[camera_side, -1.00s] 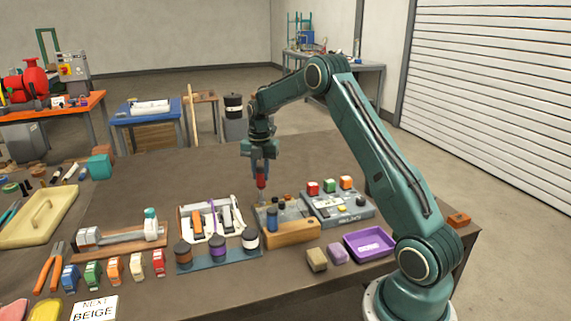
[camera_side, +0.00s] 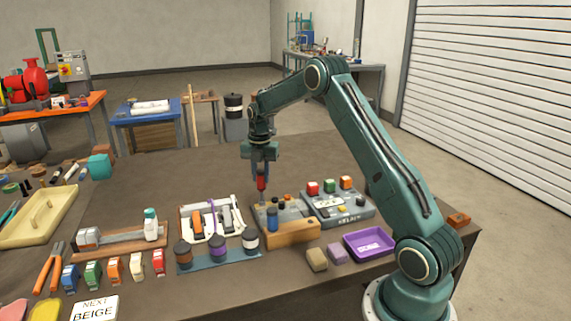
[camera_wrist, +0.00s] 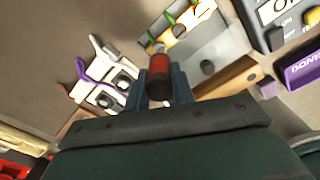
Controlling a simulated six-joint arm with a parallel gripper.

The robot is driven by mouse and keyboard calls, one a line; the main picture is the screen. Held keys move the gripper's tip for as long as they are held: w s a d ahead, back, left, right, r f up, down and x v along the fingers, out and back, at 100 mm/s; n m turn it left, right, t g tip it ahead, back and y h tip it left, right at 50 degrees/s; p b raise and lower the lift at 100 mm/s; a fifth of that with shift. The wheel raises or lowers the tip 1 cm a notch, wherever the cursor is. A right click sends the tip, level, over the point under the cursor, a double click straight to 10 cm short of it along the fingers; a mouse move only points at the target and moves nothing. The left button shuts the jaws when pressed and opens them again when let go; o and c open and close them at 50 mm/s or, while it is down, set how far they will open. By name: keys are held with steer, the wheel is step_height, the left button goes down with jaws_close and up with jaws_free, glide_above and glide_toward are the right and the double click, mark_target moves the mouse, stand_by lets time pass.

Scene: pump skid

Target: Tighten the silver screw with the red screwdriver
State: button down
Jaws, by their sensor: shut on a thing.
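The red screwdriver (camera_side: 262,183) is upright in my gripper (camera_side: 261,172), its red handle between the two fingers and its shaft pointing down. In the wrist view the handle (camera_wrist: 159,72) shows end-on, red with a dark end, between my fingers. The screwdriver is above the left part of a grey panel (camera_side: 291,207) with a wooden front. I cannot make out the silver screw or whether the tip touches anything; the tip area is too small to tell.
A grey box with red, green and orange buttons (camera_side: 330,187) stands to the right. A white tray with tools (camera_side: 196,209) lies to the left, with several dark-lidded jars (camera_side: 220,245) before it. A purple tray (camera_side: 369,244) sits front right. The table behind is mostly clear.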

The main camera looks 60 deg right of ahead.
steer(key=shift+m, duration=0.3)
